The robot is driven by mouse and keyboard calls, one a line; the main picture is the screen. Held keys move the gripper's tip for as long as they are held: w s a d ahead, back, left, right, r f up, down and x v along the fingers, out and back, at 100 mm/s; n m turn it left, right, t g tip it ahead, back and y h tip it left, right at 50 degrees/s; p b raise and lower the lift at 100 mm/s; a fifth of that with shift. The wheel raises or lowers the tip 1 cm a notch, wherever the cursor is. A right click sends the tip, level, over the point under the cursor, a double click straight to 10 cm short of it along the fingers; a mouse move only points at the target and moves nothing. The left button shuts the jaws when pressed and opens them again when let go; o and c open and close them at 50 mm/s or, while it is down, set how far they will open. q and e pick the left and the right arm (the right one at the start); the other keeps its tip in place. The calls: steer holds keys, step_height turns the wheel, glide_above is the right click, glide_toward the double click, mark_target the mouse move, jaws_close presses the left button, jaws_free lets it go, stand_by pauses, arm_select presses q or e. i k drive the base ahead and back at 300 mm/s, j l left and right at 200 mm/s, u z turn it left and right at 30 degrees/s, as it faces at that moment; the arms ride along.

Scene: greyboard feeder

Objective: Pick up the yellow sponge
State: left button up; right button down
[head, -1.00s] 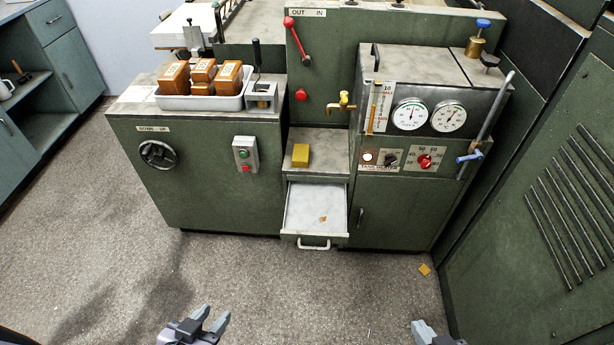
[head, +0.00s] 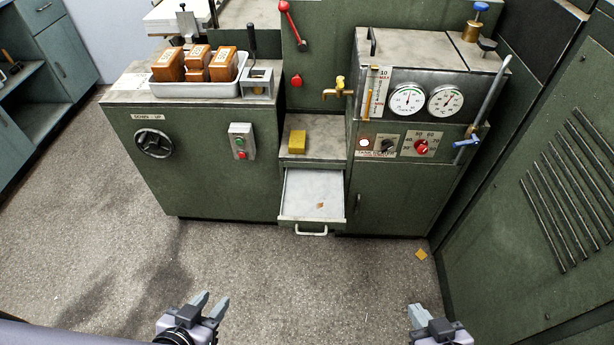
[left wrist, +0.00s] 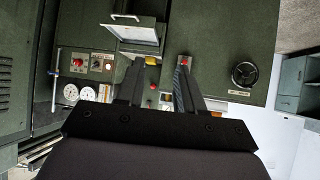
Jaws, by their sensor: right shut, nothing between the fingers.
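The yellow sponge (head: 297,141) lies on the small grey ledge (head: 326,133) above the open drawer, below the brass tap. My left gripper (head: 215,305) is open and empty over the floor, well in front of the machine and apart from the sponge. My right gripper (head: 416,316) is shut and empty over the floor at the lower right, also far from the sponge.
The open drawer (head: 290,208) juts out below the ledge, with a small brown scrap (head: 320,205) inside. A brass tap (head: 338,88) sticks out above the ledge. An orange piece (head: 421,254) lies on the floor.

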mark_target(297, 146)
steer(key=i+j+z, duration=0.2)
steer(key=i+z, duration=0.15)
steer(key=i+j+z, duration=0.7)
steer(key=k+l, duration=0.05)
steer(key=l, duration=0.05)
